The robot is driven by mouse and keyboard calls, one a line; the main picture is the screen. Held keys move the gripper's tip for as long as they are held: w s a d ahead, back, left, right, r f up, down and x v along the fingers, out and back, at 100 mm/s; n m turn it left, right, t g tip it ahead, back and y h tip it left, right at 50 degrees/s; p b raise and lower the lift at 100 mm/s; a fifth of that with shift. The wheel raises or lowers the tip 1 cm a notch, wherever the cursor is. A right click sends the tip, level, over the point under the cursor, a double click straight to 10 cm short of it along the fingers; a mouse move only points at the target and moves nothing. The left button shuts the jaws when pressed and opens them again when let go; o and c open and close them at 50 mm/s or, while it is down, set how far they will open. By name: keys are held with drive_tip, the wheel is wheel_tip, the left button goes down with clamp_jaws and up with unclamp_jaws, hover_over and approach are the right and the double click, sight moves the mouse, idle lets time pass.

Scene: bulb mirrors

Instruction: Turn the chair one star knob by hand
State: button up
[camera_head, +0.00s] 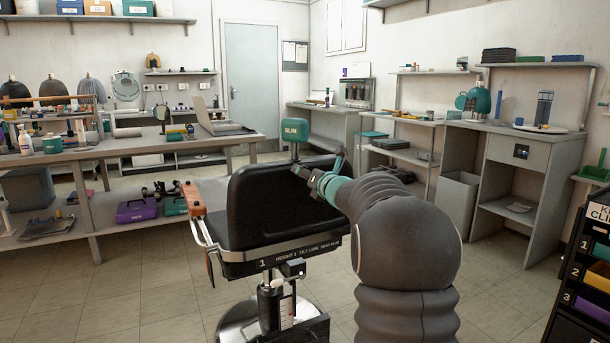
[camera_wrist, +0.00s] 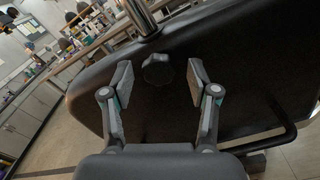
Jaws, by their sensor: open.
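The black chair one (camera_head: 285,205) stands in the middle of the head view, with a label strip (camera_head: 300,254) marked 1 across its lower part. A dark star knob (camera_wrist: 157,69) shows in the wrist view on the chair's black back surface, just below a metal post (camera_wrist: 141,18). My gripper (camera_wrist: 160,78) is open, with one finger on each side of the knob and visible gaps to both. Contact depth cannot be told. In the head view my gripper (camera_head: 319,167) is at the chair's upper right edge; the knob is hidden there.
A teal headrest block (camera_head: 295,130) stands above the chair back. A wooden-topped armrest (camera_head: 193,198) is on the left. A long bench (camera_head: 130,150) stands behind left, and a black rack of bins (camera_head: 590,275) is at the right. Floor is clear toward the back right.

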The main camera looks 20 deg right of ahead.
drive_tip(key=s+b, duration=0.1)
drive_tip(key=s, duration=0.3)
drive_tip(key=shift+s+d, duration=0.1)
drive_tip(key=shift+s, duration=0.25)
drive_tip(key=s, duration=1.2)
drive_tip(key=shift+d, duration=0.3)
